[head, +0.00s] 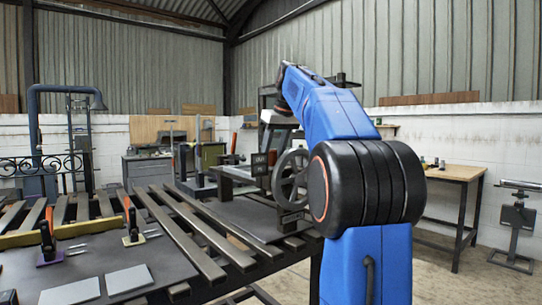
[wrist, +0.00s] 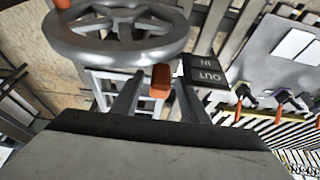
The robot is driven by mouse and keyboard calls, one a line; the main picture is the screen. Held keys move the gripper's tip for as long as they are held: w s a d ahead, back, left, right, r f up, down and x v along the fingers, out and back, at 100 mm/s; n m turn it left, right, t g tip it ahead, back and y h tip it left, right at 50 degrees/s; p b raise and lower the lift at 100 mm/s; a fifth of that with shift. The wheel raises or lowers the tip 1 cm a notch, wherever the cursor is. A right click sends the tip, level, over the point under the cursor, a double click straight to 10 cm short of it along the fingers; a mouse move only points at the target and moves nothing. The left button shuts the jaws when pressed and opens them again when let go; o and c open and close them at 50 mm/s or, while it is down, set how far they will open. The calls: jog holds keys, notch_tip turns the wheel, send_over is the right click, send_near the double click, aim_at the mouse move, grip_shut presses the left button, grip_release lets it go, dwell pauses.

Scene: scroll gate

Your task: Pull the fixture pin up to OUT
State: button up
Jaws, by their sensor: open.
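The fixture pin (wrist: 160,81) shows in the wrist view as a short orange-red piece beside the grey handwheel's rim. My gripper (wrist: 158,88) is open, its two dark fingers on either side of the pin in that picture. I cannot tell whether either finger touches it. A dark plate (wrist: 204,73) marked OUT and IN sits just right of the pin, its letters upside down. In the head view the handwheel (head: 291,179) and a small dark label plate (head: 262,162) stand left of my arm.
The handwheel (wrist: 118,34) fills the wrist view's upper left, close to my fingers. A slatted bench (head: 180,235) carries dark mats and several orange-handled clamps (head: 47,236). Two light plates (head: 100,284) lie at front left. A wooden-topped table (head: 456,173) stands at right.

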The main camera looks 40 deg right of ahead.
grip_shut()
jog(key=shift+r, duration=1.75)
grip_release()
